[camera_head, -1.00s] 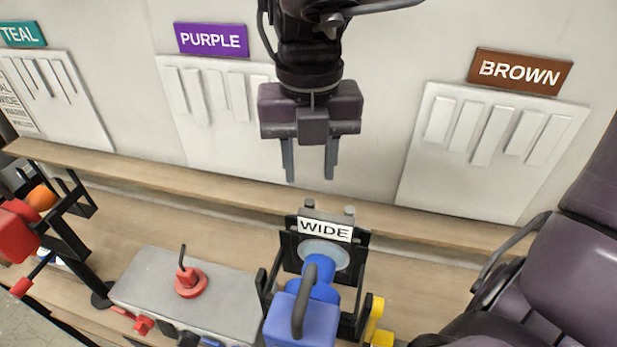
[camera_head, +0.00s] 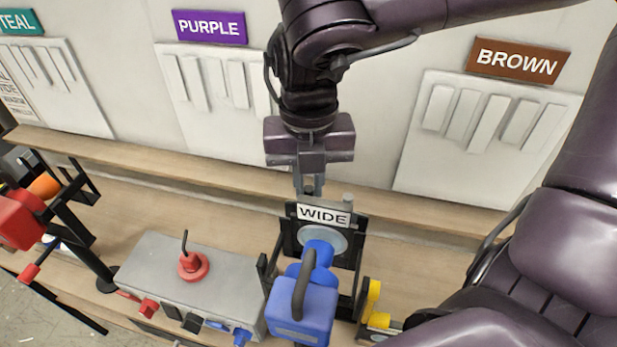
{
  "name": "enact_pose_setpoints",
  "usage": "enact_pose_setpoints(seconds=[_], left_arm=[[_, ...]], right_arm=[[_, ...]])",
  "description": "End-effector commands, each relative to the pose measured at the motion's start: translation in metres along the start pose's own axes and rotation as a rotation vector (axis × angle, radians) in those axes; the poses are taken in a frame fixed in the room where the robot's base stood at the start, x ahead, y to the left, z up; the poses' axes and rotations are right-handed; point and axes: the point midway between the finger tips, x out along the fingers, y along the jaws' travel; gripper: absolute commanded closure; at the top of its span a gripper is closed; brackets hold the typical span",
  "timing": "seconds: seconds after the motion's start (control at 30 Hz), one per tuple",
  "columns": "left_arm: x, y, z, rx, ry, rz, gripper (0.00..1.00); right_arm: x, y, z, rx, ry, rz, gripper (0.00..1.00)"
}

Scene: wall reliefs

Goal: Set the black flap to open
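My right gripper (camera_head: 309,186) points down just behind the top of a black upright frame (camera_head: 289,233) labelled WIDE. Its fingers stand close together at the left end of the frame's top, where they hide a small post. I cannot tell whether they grip it. The matching right post (camera_head: 347,201) is visible. A blue block with a dark handle (camera_head: 304,304) stands in front of the frame. A small black piece (camera_head: 172,311) shows on the front of a grey box (camera_head: 150,262). I cannot tell which black part is the flap. My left gripper is not in view.
The grey box carries a red knob (camera_head: 193,266) and red and blue pieces in front. A yellow part (camera_head: 374,298) is right of the frame. Wall panels with slats stand behind the wooden ledge (camera_head: 200,172).

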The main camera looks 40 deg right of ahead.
Motion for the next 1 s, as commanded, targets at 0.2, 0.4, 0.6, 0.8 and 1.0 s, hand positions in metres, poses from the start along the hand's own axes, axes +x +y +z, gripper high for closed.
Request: enact_pose_setpoints(seconds=[0.2, 0.4, 0.6, 0.8, 1.0], left_arm=[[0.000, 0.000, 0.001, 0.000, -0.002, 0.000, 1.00], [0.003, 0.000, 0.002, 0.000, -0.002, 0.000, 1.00], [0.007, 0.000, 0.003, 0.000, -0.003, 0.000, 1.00], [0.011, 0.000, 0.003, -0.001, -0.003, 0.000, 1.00], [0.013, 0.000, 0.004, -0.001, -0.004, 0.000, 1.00]], right_arm=[[0.000, 0.000, 0.001, -0.003, -0.002, 0.000, 1.00], [0.000, 0.000, 0.003, -0.053, -0.004, 0.000, 1.00], [0.001, 0.000, 0.007, -0.175, -0.006, -0.002, 1.00], [0.001, 0.001, 0.013, -0.354, -0.006, -0.002, 1.00], [0.000, 0.003, 0.019, -0.545, -0.004, -0.002, 1.00]])
